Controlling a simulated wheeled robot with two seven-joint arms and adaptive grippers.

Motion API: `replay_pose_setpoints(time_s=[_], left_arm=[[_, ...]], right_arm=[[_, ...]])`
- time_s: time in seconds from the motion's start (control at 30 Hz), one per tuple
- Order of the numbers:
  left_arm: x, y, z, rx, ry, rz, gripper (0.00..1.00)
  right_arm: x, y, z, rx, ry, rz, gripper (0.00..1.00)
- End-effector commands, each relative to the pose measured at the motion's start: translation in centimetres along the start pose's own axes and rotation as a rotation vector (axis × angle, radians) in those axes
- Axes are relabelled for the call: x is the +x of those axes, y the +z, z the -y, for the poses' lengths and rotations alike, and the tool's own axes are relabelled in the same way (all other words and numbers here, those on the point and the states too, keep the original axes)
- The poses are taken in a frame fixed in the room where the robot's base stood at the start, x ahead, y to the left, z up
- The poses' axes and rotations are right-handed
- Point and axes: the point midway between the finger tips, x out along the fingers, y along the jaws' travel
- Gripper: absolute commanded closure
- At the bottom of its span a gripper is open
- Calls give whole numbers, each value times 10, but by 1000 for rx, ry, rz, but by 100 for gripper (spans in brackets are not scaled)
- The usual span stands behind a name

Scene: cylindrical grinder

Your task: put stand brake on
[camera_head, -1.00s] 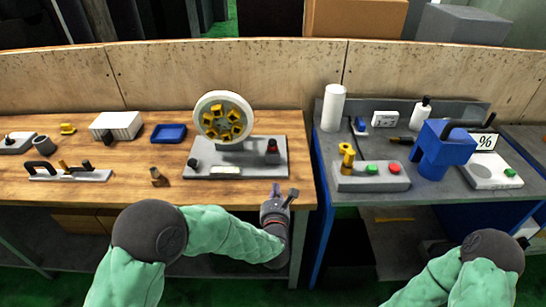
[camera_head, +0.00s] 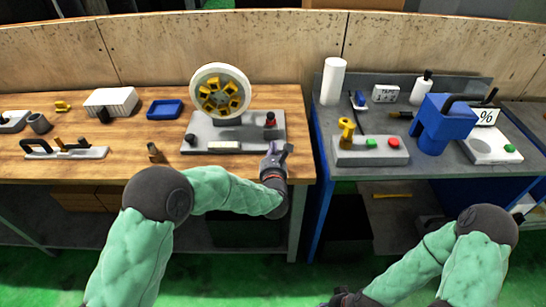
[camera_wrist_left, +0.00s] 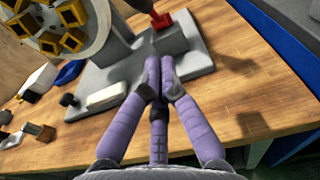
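The stand is a grey base plate (camera_head: 238,132) on the wooden table, carrying a round wheel (camera_head: 206,101) with yellow blocks. At its right rear a grey block holds a red and dark part (camera_head: 270,119), which looks like the brake; its red piece (camera_wrist_left: 161,20) also shows in the left wrist view. A black knob (camera_head: 190,138) sits at the plate's left. My left gripper (camera_head: 276,152) is over the plate's front right corner. Its purple fingers (camera_wrist_left: 159,68) are together and empty, in front of the red part. My right gripper (camera_head: 345,298) is low at the bottom edge, its fingers unclear.
A white bar (camera_head: 225,146) lies on the plate's front. A small brown piece (camera_head: 155,152), a blue tray (camera_head: 164,110) and a white box (camera_head: 112,101) are to the left. A grey table (camera_head: 325,165) with a button box (camera_head: 371,158) stands right, across a gap.

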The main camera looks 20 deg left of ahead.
Motion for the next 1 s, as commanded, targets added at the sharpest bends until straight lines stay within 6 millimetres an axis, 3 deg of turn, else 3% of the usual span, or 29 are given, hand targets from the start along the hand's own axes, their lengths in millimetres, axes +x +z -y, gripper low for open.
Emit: replay_pose_setpoints(time_s=[0.2, 0.4, 1.0], left_arm=[[41, -2, 0, 0, 1, 0, 100], [59, 20, 0, -1, 0, 1, 100], [66, 29, 0, 0, -1, -1, 100]], right_arm=[[10, 0, -3, 0, 0, 0, 60], [12, 0, -4, 0, 0, 0, 60], [12, 0, -4, 0, 0, 0, 60]])
